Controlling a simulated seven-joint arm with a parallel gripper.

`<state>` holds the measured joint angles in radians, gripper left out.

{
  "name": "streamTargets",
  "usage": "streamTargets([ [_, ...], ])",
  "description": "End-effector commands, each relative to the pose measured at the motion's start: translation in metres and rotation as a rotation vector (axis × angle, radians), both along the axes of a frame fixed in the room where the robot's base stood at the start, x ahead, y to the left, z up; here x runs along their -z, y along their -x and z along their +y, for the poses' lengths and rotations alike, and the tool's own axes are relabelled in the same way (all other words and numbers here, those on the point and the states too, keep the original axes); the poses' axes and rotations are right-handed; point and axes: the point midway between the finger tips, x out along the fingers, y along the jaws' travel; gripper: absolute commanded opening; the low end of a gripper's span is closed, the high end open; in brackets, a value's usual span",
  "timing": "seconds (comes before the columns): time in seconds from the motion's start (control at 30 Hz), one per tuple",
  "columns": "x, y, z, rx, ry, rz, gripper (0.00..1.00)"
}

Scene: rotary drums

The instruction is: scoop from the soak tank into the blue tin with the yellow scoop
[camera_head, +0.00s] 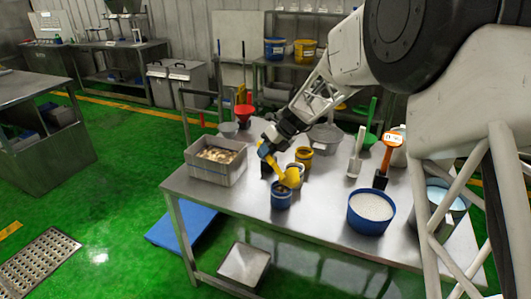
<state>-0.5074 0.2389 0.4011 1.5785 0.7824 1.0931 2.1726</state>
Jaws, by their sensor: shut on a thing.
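My gripper (268,148) is shut on the yellow scoop (274,163) over the left part of the steel table. The scoop slants down to the right, and its bowl end is over or just at the rim of the small blue tin (281,199). I cannot tell whether the scoop touches the tin or what is in its bowl. The tin stands upright near the table's front edge; its inside is partly hidden. A grey rectangular tank (207,175), likely the soak tank, stands at the table's left end with pale brown pieces in it.
Yellow containers (304,152) stand close behind the scoop. A blue tub (367,222) of white grains stands to the right, near an orange-handled tool (389,150) and a white scoop (355,160). A red funnel (243,113) and grey pots are behind. The table front between tin and tub is clear.

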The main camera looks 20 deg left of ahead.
Motion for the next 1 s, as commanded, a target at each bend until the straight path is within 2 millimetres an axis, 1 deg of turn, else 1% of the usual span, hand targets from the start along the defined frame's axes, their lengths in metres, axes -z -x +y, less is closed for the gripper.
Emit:
streamTargets([
  [1.0,0.0062,-0.0043,0.0057,-0.001,0.063,0.045,0.0],
])
